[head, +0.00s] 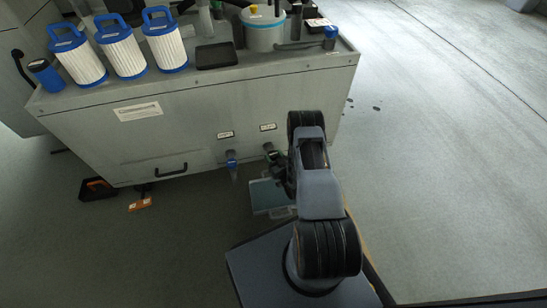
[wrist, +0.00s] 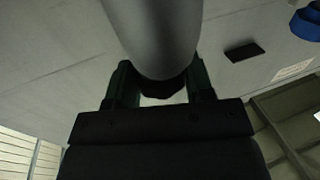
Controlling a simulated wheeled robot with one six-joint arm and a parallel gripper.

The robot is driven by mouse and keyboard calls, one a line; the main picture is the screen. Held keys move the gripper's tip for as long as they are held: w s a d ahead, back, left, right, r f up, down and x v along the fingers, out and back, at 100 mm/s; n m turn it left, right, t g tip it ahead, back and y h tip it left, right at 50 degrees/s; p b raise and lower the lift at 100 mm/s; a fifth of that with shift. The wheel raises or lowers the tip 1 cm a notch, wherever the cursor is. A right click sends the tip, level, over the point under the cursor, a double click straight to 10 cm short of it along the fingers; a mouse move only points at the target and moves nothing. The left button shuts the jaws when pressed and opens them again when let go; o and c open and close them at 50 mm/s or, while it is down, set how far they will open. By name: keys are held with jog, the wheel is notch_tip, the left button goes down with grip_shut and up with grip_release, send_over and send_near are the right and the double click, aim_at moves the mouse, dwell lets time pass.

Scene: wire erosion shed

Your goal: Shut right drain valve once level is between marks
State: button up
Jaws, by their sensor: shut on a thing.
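The left drain valve (head: 231,157) has a blue handle and sticks out of the grey cabinet's front, below a small label. The right drain valve (head: 268,147) is below a second label, mostly hidden by my gripper (head: 275,158). My gripper is at this valve. In the wrist view its green fingers (wrist: 160,93) are shut on a dark part, which fits the valve handle. A large grey rounded body covers the view above them. A clear bin (head: 268,196) with teal contents stands on the floor below, partly hidden by my arm. Its level and marks cannot be read.
The cabinet (head: 190,125) has a black drawer handle. On top are several white filters with blue caps (head: 118,47), a dark tray (head: 216,55) and a grey pot (head: 263,30). A dark pan (head: 97,189) and an orange brush (head: 140,203) lie at lower left.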

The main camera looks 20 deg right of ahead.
jog(key=shift+d+n+g+y+b, duration=0.1)
jog(key=shift+n+g+y+b, duration=0.45)
jog(key=shift+n+y, duration=0.85)
jog(key=shift+d+n+g+y+b, duration=0.1)
jog(key=shift+n+g+y+b, duration=0.45)
jog(key=shift+y, duration=1.35)
jog(key=shift+n+y, duration=0.3)
jog(key=shift+n, duration=0.15)
jog(key=o, duration=0.9)
